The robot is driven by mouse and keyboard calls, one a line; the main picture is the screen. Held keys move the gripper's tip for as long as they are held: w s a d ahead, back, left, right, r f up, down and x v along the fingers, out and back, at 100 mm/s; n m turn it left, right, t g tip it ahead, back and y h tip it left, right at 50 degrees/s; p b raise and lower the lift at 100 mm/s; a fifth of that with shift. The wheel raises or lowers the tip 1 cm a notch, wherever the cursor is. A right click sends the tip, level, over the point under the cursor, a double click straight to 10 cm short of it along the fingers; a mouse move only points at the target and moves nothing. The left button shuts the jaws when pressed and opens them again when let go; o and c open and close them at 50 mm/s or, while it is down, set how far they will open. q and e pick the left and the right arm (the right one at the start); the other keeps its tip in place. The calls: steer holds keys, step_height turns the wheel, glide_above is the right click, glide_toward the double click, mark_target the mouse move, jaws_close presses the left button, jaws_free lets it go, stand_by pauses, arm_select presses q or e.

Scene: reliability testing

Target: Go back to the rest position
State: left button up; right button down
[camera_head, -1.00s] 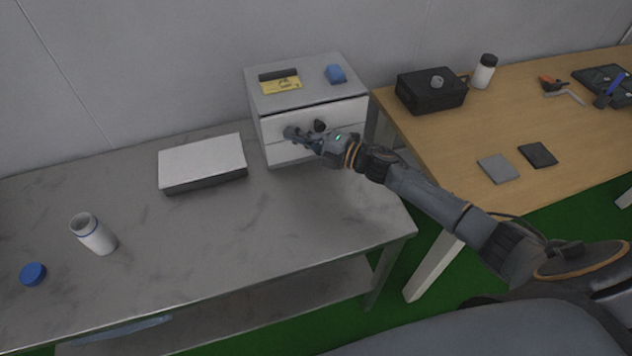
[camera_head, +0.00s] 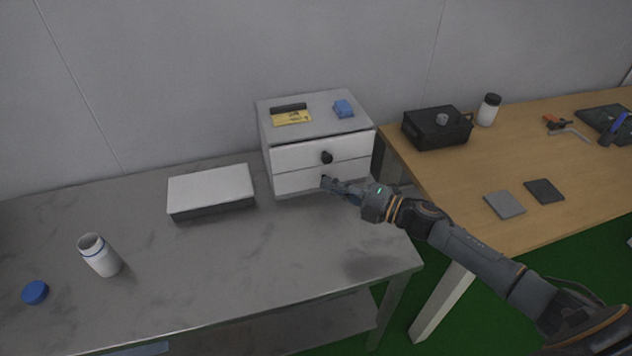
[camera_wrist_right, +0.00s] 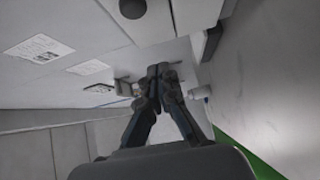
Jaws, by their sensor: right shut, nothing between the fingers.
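My right gripper (camera_head: 328,184) is shut and empty, in front of the lower drawer of a white drawer cabinet (camera_head: 292,158) on the grey table. The cabinet's upper drawer has a dark round knob (camera_head: 326,157), just above the fingertips; both drawers look shut. In the right wrist view the closed fingers (camera_wrist_right: 158,72) meet at their tips, and the dark knob (camera_wrist_right: 132,8) shows at the top. I cannot tell whether the fingers touch the cabinet. My left gripper is not in view.
The grey table (camera_head: 215,270) also holds a white-topped box (camera_head: 210,185), an open white bottle (camera_head: 100,256) and a blue cap (camera_head: 35,292). A wooden table (camera_head: 440,200) at the right carries a black box (camera_head: 437,128), a lidded jar (camera_head: 488,110), two flat squares and tools.

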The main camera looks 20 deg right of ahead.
steer(key=s+f+m+h, duration=0.2)
steer(key=s+m+h, duration=0.2)
steer(key=m, duration=0.2)
steer(key=s+f+m+g+h, duration=0.1)
steer(key=s+f+m+h, duration=0.2)
steer(key=m, duration=0.3)
steer(key=s+f+m+h, duration=0.3)
steer(key=s+m+h, duration=0.1)
steer(key=s+m, duration=0.1)
steer(key=shift+s+a+f+m+g+h, duration=0.2)
steer(key=shift+s+m+g+h, duration=0.2)
steer(key=shift+m, duration=0.3)
steer(key=s+a+f+m+g, duration=0.2)
steer(key=s+m+g, duration=0.15)
steer(key=s, duration=0.65)
steer(key=s+a+f+m+g, duration=0.1)
steer(key=s+a+m+g, duration=0.15)
steer(key=s+g, duration=0.45)
steer(key=s+d+f, duration=0.1)
steer(key=s+f, duration=0.2)
steer(key=f, duration=2.3)
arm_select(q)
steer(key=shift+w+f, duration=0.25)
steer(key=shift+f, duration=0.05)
arm_select(e)
steer(key=s+d+f, duration=0.3)
steer(key=s+f, duration=1.3)
steer(key=s, duration=0.1)
steer(key=shift+n, duration=0.3)
